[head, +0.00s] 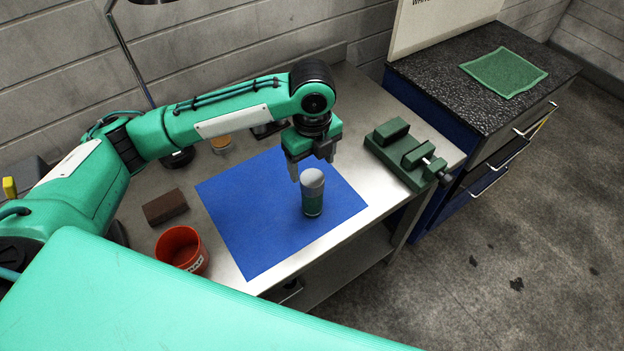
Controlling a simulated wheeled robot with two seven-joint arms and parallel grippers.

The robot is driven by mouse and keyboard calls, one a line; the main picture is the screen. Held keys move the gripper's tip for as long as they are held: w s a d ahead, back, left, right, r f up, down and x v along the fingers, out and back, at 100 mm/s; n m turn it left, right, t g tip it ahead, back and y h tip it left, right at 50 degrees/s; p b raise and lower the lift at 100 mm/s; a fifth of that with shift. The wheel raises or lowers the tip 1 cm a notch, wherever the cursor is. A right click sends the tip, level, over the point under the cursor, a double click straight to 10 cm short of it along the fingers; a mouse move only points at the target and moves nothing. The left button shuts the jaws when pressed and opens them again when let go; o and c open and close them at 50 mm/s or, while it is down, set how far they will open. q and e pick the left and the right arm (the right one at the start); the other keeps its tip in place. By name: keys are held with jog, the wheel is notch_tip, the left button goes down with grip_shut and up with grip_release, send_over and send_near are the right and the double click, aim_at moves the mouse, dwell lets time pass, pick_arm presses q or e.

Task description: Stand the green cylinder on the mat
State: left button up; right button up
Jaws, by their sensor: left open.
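The green cylinder (312,198), dark green with a pale grey domed top, stands upright on the blue mat (247,228), right of the mat's middle. The mat lies flat on the metal workbench. My left gripper (312,167) points down just above and behind the cylinder's top in the head view. Its fingers are apart with nothing between them, and it looks clear of the cylinder, though the exact gap is hard to tell. My right gripper is not in view.
A red bucket (181,249) and a brown block (165,207) stand left of the mat. A green vise (408,155) sits at the bench's right end. A lamp (130,50) stands behind my arm. A dark-topped cabinet (440,80) with a green cloth (503,72) is at right.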

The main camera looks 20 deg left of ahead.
pick_arm(q)
notch_tip(320, 180, up, 3)
jog(key=shift+r, duration=0.15)
dwell(0.4)
